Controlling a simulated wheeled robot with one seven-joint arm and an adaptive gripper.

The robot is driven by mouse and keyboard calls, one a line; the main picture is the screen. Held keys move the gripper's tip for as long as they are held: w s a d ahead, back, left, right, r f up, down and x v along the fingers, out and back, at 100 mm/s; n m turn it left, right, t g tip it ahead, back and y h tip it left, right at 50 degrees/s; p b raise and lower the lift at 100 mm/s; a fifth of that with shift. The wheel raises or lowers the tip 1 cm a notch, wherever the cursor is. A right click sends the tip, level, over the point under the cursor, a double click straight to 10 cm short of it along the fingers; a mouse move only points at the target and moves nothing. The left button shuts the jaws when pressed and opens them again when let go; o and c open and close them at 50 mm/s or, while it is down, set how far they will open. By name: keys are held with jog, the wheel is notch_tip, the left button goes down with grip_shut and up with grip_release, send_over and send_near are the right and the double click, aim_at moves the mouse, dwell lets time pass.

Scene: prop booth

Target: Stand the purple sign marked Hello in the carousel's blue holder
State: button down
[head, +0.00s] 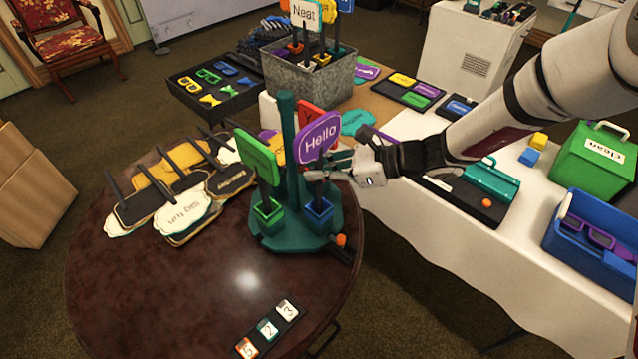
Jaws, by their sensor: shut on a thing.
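The purple sign marked Hello (319,138) is upright above the blue holder (319,211) of the green carousel (288,243). Its dark stick runs down to the blue holder, and the lower end appears to be inside it. My gripper (335,166) reaches in from the right and is shut on the sign's stick just under the board. A green sign (257,154) stands in the carousel's green holder (267,212) to the left. A red sign (308,115) shows partly behind the purple one. The far side of the carousel is hidden.
Several signs (187,212) lie stacked on the round table (215,285) left of the carousel. A number strip (268,329) lies at the front. A metal tub (335,80) of signs stands behind. A white-covered table (440,240) is on the right.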

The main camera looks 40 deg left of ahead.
aim_at(319, 182)
jog(key=shift+f, duration=2)
jog(key=shift+f, duration=0.2)
jog(key=c, duration=1.6)
grip_release()
jog(key=shift+c, duration=0.2)
jog(key=shift+r, duration=0.1)
jog(key=shift+r, duration=0.25)
jog(key=v, duration=1.2)
jog(key=shift+b, duration=0.4)
jog(key=shift+d, duration=0.15)
